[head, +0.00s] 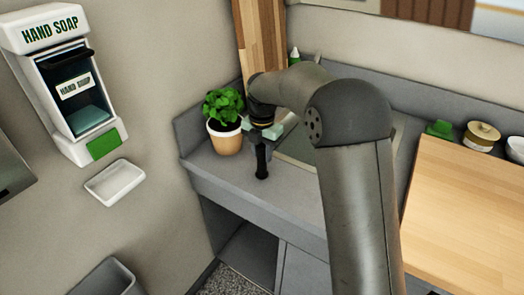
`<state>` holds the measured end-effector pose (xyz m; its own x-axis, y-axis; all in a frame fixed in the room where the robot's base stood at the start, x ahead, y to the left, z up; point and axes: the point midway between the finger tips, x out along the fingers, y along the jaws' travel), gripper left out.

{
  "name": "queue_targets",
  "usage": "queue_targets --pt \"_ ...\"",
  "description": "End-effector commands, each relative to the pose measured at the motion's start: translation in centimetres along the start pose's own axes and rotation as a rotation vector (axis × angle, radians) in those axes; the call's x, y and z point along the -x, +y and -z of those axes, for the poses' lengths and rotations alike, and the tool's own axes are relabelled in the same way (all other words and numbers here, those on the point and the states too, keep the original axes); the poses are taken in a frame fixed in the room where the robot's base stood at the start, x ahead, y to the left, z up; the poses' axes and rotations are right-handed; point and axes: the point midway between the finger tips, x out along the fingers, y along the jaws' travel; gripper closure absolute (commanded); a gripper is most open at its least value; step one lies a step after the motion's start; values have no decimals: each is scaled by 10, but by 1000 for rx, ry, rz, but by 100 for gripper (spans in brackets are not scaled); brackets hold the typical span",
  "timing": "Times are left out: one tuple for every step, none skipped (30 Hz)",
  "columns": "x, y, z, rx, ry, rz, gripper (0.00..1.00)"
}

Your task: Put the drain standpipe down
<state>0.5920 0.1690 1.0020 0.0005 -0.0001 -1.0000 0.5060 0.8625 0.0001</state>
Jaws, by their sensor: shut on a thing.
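The drain standpipe (262,161) is a dark, upright tube below my gripper (264,138). My gripper is shut on its upper part, and the fingers hide its top. The lower end of the standpipe is at or just above the grey counter (217,171), near the front edge; I cannot tell whether it touches. My arm hides most of the sink basin (299,148) to the right.
A potted green plant (224,120) stands just left of my gripper. A wooden board (470,212) lies at the right, with a green item (439,129) and small containers (482,136) behind it. A soap dispenser (72,90) hangs on the left wall.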

Motion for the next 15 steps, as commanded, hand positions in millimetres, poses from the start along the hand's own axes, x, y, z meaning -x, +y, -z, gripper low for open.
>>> queue_targets --pt "-2 0 0 0 0 1 96" --pt "-4 0 0 0 0 1 96" --pt "-4 0 0 -1 0 1 66" --pt "-3 0 0 -1 0 0 57" --pt "-3 0 0 -1 0 1 49" --pt "-3 0 0 -1 0 1 47" --pt "-3 0 0 -1 0 1 47" --pt "-3 0 0 -1 0 0 47" --pt "-3 0 0 -1 0 0 47" --pt "-3 0 0 -1 0 0 47" --pt "-3 0 0 -1 0 0 47" --pt "-3 0 0 0 0 0 47" --pt "-2 0 0 0 0 0 47" --pt "-2 0 0 0 0 0 47" --pt "0 0 0 0 0 0 47"
